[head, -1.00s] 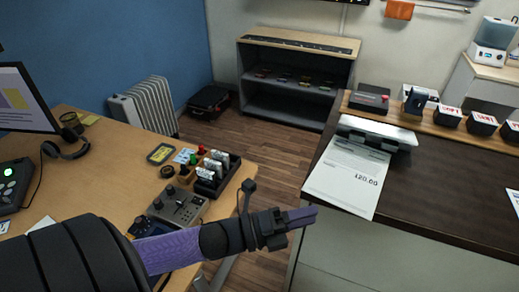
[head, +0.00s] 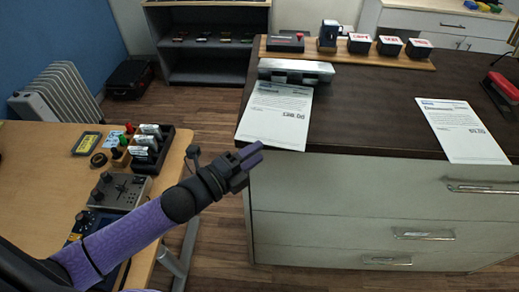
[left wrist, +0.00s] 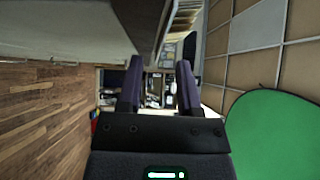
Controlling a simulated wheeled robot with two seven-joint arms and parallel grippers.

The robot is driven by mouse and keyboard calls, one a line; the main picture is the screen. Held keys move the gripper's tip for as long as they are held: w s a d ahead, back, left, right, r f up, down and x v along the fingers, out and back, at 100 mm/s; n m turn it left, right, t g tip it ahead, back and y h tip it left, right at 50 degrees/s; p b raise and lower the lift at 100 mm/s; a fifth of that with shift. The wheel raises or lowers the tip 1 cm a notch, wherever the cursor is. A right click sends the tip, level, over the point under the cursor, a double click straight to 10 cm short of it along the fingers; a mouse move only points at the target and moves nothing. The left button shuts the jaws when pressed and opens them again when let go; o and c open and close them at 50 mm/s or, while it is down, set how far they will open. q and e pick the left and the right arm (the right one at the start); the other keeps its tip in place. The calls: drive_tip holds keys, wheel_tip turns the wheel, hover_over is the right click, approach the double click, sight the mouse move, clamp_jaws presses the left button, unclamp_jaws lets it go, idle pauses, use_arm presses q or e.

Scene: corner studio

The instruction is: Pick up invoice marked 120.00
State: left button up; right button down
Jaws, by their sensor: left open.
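The invoice marked 120.00 (head: 272,120) is a white printed sheet lying on the dark top of the drawer cabinet (head: 385,105), near its left front corner. My right gripper is not in view.
A second sheet (head: 463,130) lies to the right on the cabinet, beside a red stapler (head: 503,88). The metallic block (head: 296,71) stands behind the invoice. A wooden strip (head: 350,54) holds several small items. The desk (head: 40,180) with a control box is at left.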

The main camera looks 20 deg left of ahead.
use_arm(q)
drive_tip(key=shift+x, duration=1.45)
clamp_jaws()
